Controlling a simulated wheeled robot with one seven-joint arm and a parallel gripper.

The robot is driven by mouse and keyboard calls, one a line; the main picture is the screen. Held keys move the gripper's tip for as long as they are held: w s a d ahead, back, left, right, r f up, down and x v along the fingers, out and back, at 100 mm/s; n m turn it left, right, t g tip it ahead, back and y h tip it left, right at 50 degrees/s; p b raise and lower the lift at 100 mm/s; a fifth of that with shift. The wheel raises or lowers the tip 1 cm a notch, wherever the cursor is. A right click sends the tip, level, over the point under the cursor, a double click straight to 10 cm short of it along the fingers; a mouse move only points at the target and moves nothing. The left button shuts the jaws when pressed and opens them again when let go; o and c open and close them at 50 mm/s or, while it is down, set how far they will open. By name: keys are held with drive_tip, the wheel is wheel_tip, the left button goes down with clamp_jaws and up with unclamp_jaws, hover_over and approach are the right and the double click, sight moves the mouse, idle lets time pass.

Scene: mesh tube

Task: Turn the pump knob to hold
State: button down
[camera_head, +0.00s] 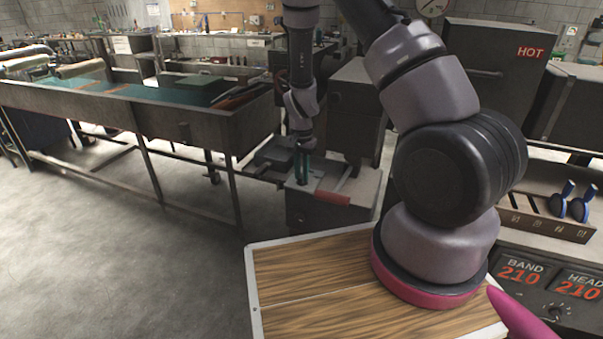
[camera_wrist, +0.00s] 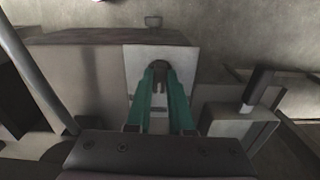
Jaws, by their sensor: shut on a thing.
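The pump (camera_head: 335,205) is a grey box low on the floor side, with a pale plate on top. In the wrist view its pale plate (camera_wrist: 133,62) carries a small dark knob (camera_wrist: 158,64). My gripper (camera_head: 301,178) points down at the plate with its teal fingers. In the wrist view my gripper's fingertips (camera_wrist: 159,84) come together at the knob and are shut on it. The fingers hide part of the knob, so its pointer and any position marks cannot be read.
A red bar (camera_head: 333,198) lies across the pump's front, close to the fingers. A long metal trough table (camera_head: 190,122) stands to the left. A wood-topped surface (camera_head: 310,268) is in front. A grey cabinet marked HOT (camera_head: 490,60) stands right. Floor at left is clear.

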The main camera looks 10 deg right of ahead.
drive_tip(key=shift+n, duration=0.3)
idle(0.4)
drive_tip(key=c, duration=0.8)
unclamp_jaws()
drive_tip(key=shift+r, duration=0.1)
wheel_tip(320, 180, up, 11)
drive_tip(key=shift+f, duration=0.2)
